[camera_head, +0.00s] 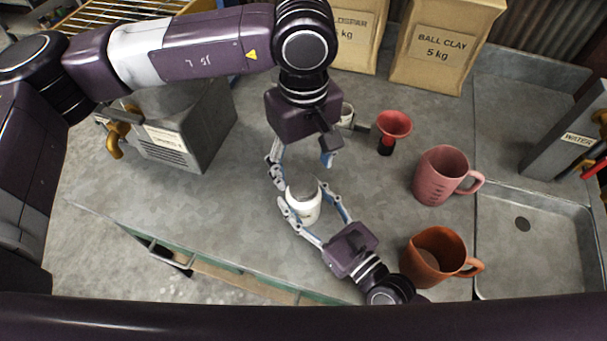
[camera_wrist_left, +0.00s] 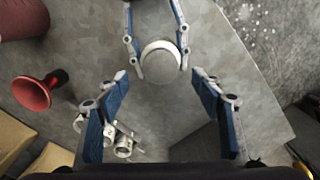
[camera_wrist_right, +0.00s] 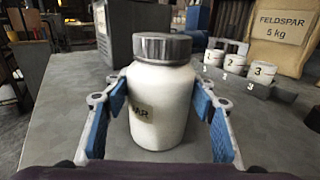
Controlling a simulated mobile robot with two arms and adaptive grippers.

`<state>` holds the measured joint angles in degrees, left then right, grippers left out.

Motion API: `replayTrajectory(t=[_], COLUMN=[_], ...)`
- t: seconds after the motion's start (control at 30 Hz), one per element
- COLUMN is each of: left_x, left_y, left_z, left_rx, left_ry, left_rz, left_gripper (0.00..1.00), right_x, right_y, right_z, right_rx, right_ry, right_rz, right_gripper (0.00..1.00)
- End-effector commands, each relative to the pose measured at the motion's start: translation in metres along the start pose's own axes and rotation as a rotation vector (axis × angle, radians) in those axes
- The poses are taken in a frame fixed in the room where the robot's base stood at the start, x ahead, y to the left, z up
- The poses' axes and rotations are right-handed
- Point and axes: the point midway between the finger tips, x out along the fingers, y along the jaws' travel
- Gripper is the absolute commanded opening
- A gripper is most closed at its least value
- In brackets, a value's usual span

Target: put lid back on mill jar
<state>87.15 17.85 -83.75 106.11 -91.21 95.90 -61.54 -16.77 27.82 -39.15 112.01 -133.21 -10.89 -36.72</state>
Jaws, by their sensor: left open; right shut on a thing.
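The white mill jar (camera_head: 303,208) stands upright on the grey worktop; its label is partly seen in the right wrist view (camera_wrist_right: 158,115). Its grey lid (camera_wrist_right: 162,47) sits on the jar's mouth and looks level; the left wrist view shows the lid (camera_wrist_left: 160,66) from above. I cannot tell whether it is screwed tight. My right gripper (camera_head: 314,209) is shut on the jar's body, one finger on each side. My left gripper (camera_head: 301,160) is open and empty, above and behind the jar, its fingertips apart from the lid.
A red funnel (camera_head: 393,125), a pink jug (camera_head: 437,178) and an orange jug (camera_head: 425,262) stand to the right, before the sink (camera_head: 540,250). Small numbered pots (camera_wrist_right: 236,65) stand behind. A grey machine (camera_head: 190,135) is at left. Worktop left of the jar is clear.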

Motion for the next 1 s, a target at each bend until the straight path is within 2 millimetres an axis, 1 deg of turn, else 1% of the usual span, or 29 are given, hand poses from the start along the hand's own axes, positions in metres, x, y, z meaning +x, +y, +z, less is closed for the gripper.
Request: replayTrajectory(t=[0.03,0.1,0.2,0.3,0.4,0.5,0.73,0.77,0.93,1.0], left_x=[-0.013,-0.028,-0.046,-0.060,-0.068,-0.072,-0.072,-0.072,-0.072,-0.072], left_y=[0.001,0.001,0.000,0.001,0.000,0.000,0.000,0.000,0.000,0.000], left_z=[0.000,-0.001,0.000,-0.001,-0.001,0.000,0.000,0.000,0.000,0.000], left_rx=[0.001,0.000,0.000,-0.001,0.000,0.000,0.000,0.000,0.000,0.000], left_ry=[0.002,0.002,0.002,0.001,0.001,0.000,0.000,0.000,0.000,0.000], left_rz=[0.003,0.002,0.001,0.001,-0.001,-0.001,-0.001,-0.001,-0.001,-0.001], left_gripper=[0.61,0.61,0.61,0.61,0.61,0.61,0.61,0.61,0.61,0.61], right_x=[0.000,0.000,0.000,0.000,0.000,0.000,0.000,0.000,0.000,0.000], right_y=[0.000,0.000,0.000,0.000,0.000,0.000,0.000,0.000,0.000,0.000], right_z=[0.000,0.000,0.000,0.000,0.000,0.000,0.000,0.000,0.000,0.000], right_rx=[0.000,0.000,0.000,0.000,0.000,0.000,0.000,0.000,0.000,0.000], right_ry=[0.001,0.001,0.001,0.001,0.001,0.001,0.001,0.001,0.000,0.000], right_rz=[0.000,0.000,0.000,0.000,0.000,0.000,0.000,0.000,0.000,0.000], right_gripper=[0.00,0.00,0.00,0.00,0.00,0.00,0.00,0.53,0.72,0.72])
